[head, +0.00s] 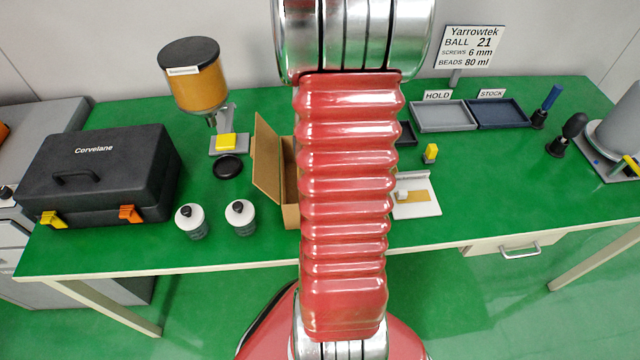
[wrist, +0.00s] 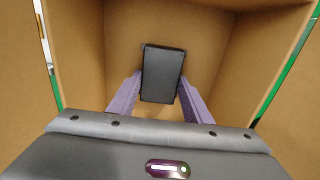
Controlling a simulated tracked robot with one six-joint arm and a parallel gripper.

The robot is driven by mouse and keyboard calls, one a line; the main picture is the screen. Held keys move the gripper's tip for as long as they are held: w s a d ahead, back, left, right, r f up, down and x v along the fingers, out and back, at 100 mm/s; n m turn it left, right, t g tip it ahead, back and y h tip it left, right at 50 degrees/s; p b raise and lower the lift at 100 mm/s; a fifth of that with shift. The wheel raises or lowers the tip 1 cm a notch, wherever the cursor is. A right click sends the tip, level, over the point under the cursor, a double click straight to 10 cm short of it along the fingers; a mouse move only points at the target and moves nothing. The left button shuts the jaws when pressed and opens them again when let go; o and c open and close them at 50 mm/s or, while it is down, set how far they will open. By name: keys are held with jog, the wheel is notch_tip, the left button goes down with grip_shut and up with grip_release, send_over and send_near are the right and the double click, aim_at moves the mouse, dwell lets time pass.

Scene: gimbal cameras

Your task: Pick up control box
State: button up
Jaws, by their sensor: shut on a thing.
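The control box, a dark grey rectangular block (wrist: 163,72), shows in the wrist view inside an open cardboard box (wrist: 75,60). My gripper (wrist: 161,92) reaches down into the cardboard box, with its two purple fingers on either side of the dark block. The fingers are shut on it. In the head view the cardboard box (head: 267,165) stands on the green table with a flap raised, partly hidden behind my red arm. My gripper and the control box are hidden in that view.
Two white-topped bottles (head: 241,217) and a black toolbox (head: 98,178) stand left of the cardboard box. A dispenser (head: 196,85) with amber contents is behind. To the right are a small white fixture (head: 416,196), a yellow block (head: 430,153) and a HOLD tray (head: 443,116).

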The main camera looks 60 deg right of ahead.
jog(key=shift+r, duration=0.1)
notch_tip(320, 180, up, 10)
dwell(0.5)
dwell(0.4)
